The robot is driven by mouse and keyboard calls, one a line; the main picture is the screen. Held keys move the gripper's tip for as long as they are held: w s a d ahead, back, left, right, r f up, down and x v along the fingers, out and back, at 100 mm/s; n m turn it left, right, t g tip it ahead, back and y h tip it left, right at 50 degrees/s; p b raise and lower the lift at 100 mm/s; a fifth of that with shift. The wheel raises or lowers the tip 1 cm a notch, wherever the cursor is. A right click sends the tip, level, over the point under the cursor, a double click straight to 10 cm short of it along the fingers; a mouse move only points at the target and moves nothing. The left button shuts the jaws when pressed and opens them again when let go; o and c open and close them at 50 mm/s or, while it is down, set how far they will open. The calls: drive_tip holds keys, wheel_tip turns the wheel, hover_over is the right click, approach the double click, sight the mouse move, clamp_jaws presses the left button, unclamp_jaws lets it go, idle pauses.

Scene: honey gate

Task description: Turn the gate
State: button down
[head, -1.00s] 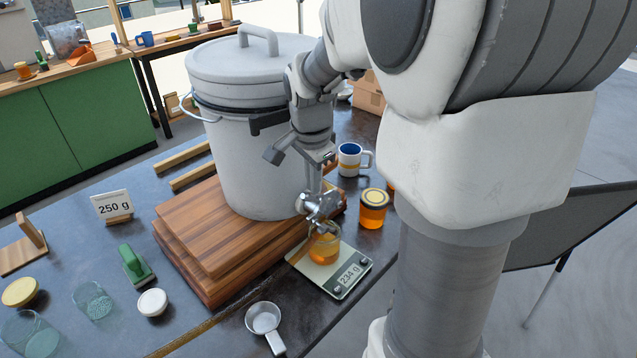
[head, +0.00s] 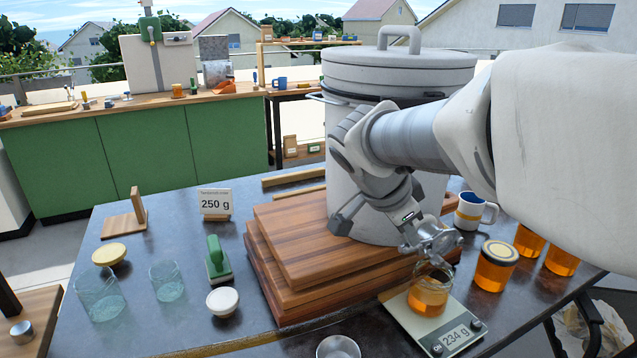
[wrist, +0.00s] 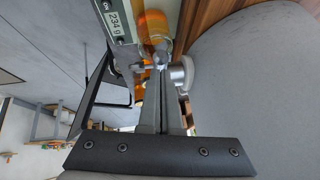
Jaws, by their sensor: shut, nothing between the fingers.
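The metal honey gate (head: 436,241) sits low on the front of the big grey lidded bucket (head: 390,110). It also shows in the wrist view (wrist: 182,74), just beyond my fingertips. My gripper (head: 408,243) is shut and empty, pointing down at the gate; in the wrist view its fingertips (wrist: 161,72) are together beside the gate's metal parts. I cannot tell whether they touch it. Under the gate, an open glass jar (head: 428,294) partly filled with amber honey stands on the scale (head: 408,321), which reads 234 g. My arm hides part of the bucket.
The bucket stands on stacked wooden boards (head: 290,243). A card (head: 215,203) reads 250 g. A lidded honey jar (head: 495,266) and a mug (head: 471,211) stand right of the gate.

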sight(404, 251)
drive_tip(key=shift+s+a+f+b, duration=0.1)
drive_tip(key=shift+a+f+b, duration=0.15)
drive_tip(key=shift+f+b, duration=0.45)
drive_tip(key=shift+s+a+f+b, duration=0.1)
drive_tip(key=shift+a+f+b, duration=0.1)
drive_tip(key=shift+f+b, duration=0.45)
drive_tip(key=shift+f, duration=0.1)
